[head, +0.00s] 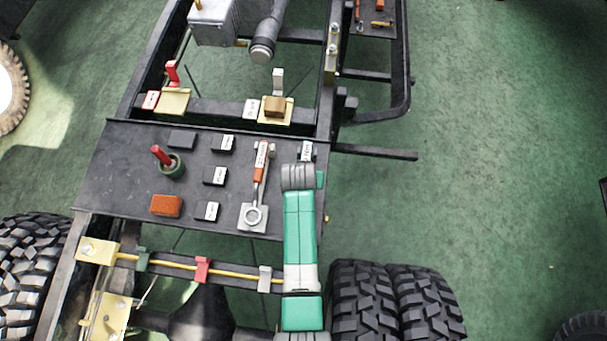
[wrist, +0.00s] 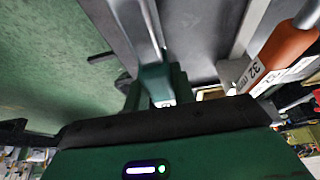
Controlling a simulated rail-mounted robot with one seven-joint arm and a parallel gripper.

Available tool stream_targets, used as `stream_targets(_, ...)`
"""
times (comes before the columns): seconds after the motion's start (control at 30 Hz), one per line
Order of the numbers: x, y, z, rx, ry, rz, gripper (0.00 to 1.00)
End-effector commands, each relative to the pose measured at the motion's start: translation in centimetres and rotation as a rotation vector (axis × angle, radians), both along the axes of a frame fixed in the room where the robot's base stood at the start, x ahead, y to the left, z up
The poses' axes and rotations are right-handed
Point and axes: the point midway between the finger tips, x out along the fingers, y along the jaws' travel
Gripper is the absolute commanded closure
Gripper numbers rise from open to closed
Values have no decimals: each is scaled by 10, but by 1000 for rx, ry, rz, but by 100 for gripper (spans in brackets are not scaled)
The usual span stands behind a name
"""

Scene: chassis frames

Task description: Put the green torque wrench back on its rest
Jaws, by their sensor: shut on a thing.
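In the wrist view, my gripper (wrist: 157,88) is shut on the green torque wrench (wrist: 152,80). Its green handle sits between the fingers and a grey steel shaft runs up from it. In the head view my arm covers the gripper and most of the wrench; I cannot tell its contact with the plate. Another torque wrench with an orange handle (head: 260,170) lies to the left of my arm, its ring end on a light grey pad (head: 253,217). Its handle, marked 32, also shows in the wrist view (wrist: 290,45). The green wrench's rest cannot be made out.
The dark plate (head: 125,180) holds several small labelled blocks, a red-handled tool in a green cup (head: 172,163) and an orange block (head: 166,206). A white-labelled piece (head: 307,150) stands just beyond my wrist. Chassis rails border the plate; open green floor lies right.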

Motion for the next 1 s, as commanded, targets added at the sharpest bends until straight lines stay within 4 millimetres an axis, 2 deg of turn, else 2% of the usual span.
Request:
stream_targets(0.43,1,0,-3,0,-2,0,100)
stream_targets(0.47,1,0,-3,0,-2,0,69)
stream_targets(0.57,1,0,-3,0,-2,0,49)
stream_targets(0.83,-1,0,-4,0,2,0,49)
stream_targets(1.0,0,0,7,0,1,0,49)
